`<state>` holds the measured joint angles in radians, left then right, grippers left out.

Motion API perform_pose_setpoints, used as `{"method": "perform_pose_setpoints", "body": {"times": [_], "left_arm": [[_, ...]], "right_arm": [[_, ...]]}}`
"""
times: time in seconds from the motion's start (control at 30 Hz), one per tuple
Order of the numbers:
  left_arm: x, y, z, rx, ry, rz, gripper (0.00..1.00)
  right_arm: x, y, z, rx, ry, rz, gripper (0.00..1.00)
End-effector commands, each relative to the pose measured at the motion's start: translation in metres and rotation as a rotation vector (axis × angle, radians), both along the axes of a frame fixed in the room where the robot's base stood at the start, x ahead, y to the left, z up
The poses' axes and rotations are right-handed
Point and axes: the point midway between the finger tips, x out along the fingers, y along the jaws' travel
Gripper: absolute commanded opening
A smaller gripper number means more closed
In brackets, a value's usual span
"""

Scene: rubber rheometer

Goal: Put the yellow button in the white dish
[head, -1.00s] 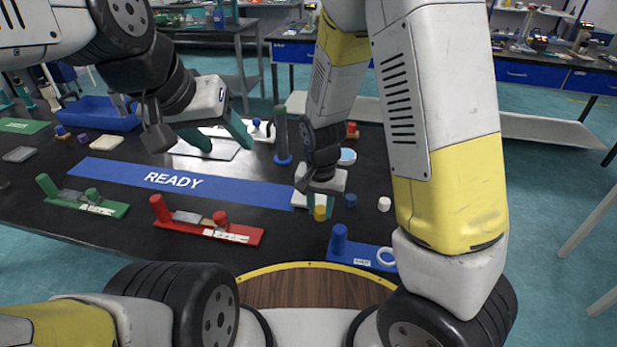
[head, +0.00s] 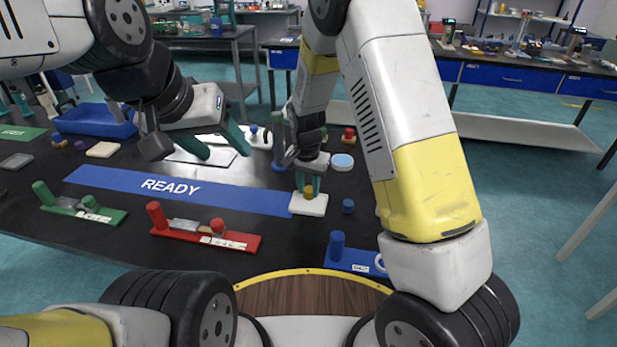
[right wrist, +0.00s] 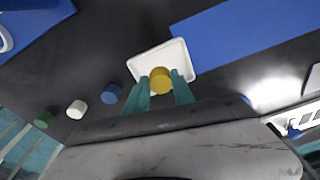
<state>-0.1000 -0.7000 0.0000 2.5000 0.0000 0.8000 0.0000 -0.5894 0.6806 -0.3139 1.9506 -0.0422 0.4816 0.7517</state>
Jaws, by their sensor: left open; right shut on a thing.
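The yellow button (head: 308,192) is a small round piece held between the teal fingers of my right gripper (head: 308,183). The white dish (head: 311,208) is a square shallow tray on the black table, at the right end of the blue READY strip. In the right wrist view the yellow button (right wrist: 160,80) appears over the white dish (right wrist: 181,53), between the fingers of the right gripper (right wrist: 160,88). Whether the button touches the dish floor I cannot tell. My left gripper (head: 218,146) is open and empty over a pale plate at the left.
A blue button (head: 348,206) lies right of the dish; white (right wrist: 76,109) and green (right wrist: 44,119) ones show in the wrist view. A blue post (head: 280,152) stands behind. Red (head: 205,236), green (head: 82,208) and blue (head: 355,257) fixtures line the front.

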Motion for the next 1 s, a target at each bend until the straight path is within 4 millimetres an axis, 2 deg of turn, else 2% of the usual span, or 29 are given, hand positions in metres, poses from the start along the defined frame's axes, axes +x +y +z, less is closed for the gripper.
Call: {"method": "perform_pose_setpoints", "body": {"times": [0.2,0.43,0.77,0.8,0.9,1.0], "left_arm": [[0.0,0.0,0.0,0.0,0.0,0.0,0.58],[0.0,0.0,0.0,0.0,0.0,0.0,0.58],[0.0,0.0,0.0,0.0,0.0,0.0,0.58],[0.0,0.0,0.0,0.0,0.0,0.0,0.58],[0.0,0.0,0.0,0.0,0.0,0.0,0.58],[0.0,0.0,0.0,0.0,0.0,0.0,0.58]], "right_arm": [[0.016,-0.001,-0.002,0.0,-0.001,-0.001,0.0],[0.014,0.0,-0.036,-0.001,0.001,0.002,0.0],[0.014,0.0,-0.039,0.0,0.001,0.001,0.0],[0.014,0.0,-0.04,0.0,0.001,0.001,0.31],[0.014,0.0,-0.039,0.0,0.0,0.001,0.51],[0.014,0.0,-0.039,0.0,0.0,0.001,0.51]]}}
